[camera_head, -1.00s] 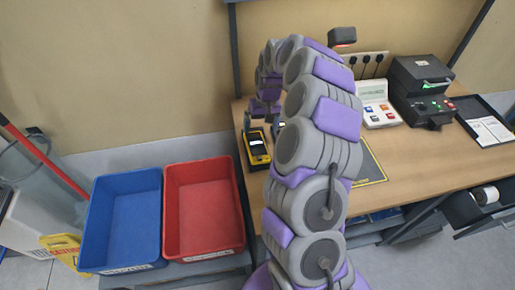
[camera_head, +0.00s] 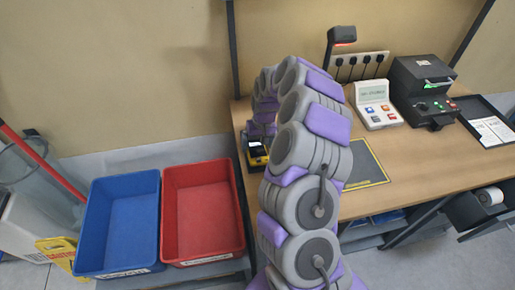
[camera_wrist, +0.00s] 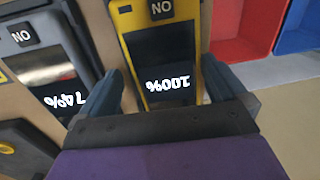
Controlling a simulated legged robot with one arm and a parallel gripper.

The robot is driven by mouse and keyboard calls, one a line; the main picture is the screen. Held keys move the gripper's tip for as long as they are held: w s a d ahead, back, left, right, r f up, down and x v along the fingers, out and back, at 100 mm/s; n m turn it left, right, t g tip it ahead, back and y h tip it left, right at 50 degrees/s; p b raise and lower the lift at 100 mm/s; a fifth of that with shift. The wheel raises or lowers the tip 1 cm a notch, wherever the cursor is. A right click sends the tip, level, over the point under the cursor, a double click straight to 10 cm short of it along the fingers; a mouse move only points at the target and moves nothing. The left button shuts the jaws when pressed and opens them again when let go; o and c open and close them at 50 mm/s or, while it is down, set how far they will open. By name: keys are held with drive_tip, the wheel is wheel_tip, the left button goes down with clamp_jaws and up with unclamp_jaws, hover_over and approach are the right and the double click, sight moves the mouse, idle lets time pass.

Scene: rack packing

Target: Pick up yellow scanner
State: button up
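The yellow scanner (camera_head: 257,161) lies at the left end of the wooden desk, partly covered by my arm. In the wrist view the yellow scanner (camera_wrist: 193,42) shows a dark screen reading 100% and a NO label. My gripper (camera_wrist: 162,72) is open, with one finger on each side of the scanner's near part. Whether the fingers touch it is unclear. In the head view my gripper (camera_head: 262,133) is low over the scanner, its fingers mostly hidden. A grey scanner (camera_wrist: 84,38) reading 74% lies beside it, to the left in the wrist view.
A red bin (camera_head: 240,210) and a blue bin (camera_head: 84,235) stand left of the desk (camera_head: 400,165). A label printer (camera_head: 425,90), a keypad device (camera_head: 376,104) and a black tray (camera_head: 472,122) are at the right. A dark mat (camera_head: 372,165) lies right of my arm.

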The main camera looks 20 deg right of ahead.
drive_tip(key=shift+a, duration=0.65)
drive_tip(key=c, duration=0.4)
drive_tip(key=shift+c, duration=0.9)
drive_tip(key=shift+d, duration=0.4)
drive_tip(key=c, duration=0.4)
drive_tip(key=shift+c, duration=1)
drive_tip(key=shift+a, duration=0.1)
drive_tip(key=shift+c, duration=0.2)
drive_tip(key=shift+r, duration=0.1)
